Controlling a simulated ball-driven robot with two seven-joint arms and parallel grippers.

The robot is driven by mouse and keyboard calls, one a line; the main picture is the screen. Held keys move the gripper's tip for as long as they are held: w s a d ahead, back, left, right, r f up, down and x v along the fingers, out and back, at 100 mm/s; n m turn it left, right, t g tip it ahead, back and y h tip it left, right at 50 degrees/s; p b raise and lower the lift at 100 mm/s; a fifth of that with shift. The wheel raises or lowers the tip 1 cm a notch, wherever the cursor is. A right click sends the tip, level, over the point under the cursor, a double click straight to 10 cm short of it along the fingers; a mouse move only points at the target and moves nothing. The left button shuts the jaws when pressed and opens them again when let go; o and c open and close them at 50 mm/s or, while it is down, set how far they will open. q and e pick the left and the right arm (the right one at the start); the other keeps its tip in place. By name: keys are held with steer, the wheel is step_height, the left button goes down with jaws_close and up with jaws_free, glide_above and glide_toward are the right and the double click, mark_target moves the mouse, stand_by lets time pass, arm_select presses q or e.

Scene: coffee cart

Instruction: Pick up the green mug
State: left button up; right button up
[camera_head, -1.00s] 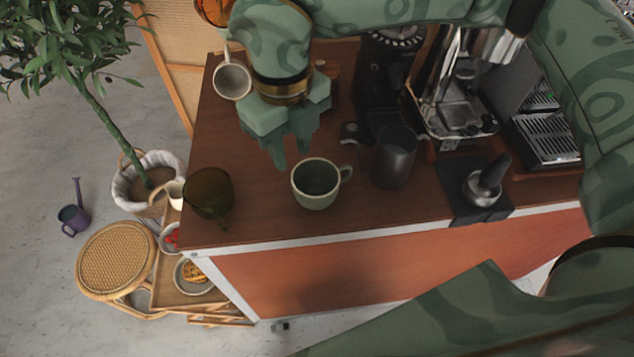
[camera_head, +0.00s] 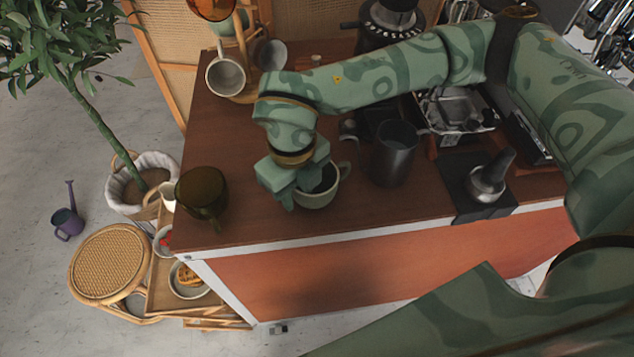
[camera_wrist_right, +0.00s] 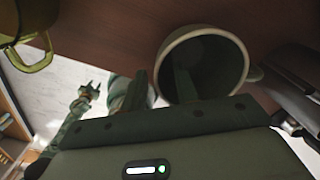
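The pale green mug (camera_head: 318,198) stands upright on the brown cart top, its handle to the right. It also shows in the right wrist view (camera_wrist_right: 235,62), seen into its dark inside. My right gripper (camera_head: 288,194) is down at the mug's left side. In the wrist view its fingers (camera_wrist_right: 160,88) are apart, one inside the mug and one outside, with the left rim between them. Contact with the wall cannot be made out. My left gripper (camera_wrist_right: 88,92) shows small in the wrist view, away from the cart, with its prongs apart and empty.
An olive glass mug (camera_head: 203,196) stands to the left near the cart edge. A dark grey pitcher (camera_head: 394,156) is close on the right, with a tamper (camera_head: 487,183) beyond. A white cup (camera_head: 226,76) is at the back left. The front strip of the top is clear.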

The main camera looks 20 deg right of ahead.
jaws_close()
steer(key=shift+r, duration=0.5)
step_height(320, 180, up, 3)
steer(key=shift+s+f+p, duration=0.1)
steer(key=shift+p, duration=0.3)
steer(key=s+a+r+p, duration=0.1)
steer(key=s+a+r, duration=0.5)
steer(key=s+r, duration=0.3)
steer(key=s, duration=0.3)
steer(key=shift+s+a+r, duration=0.15)
steer(key=shift+a, duration=0.05)
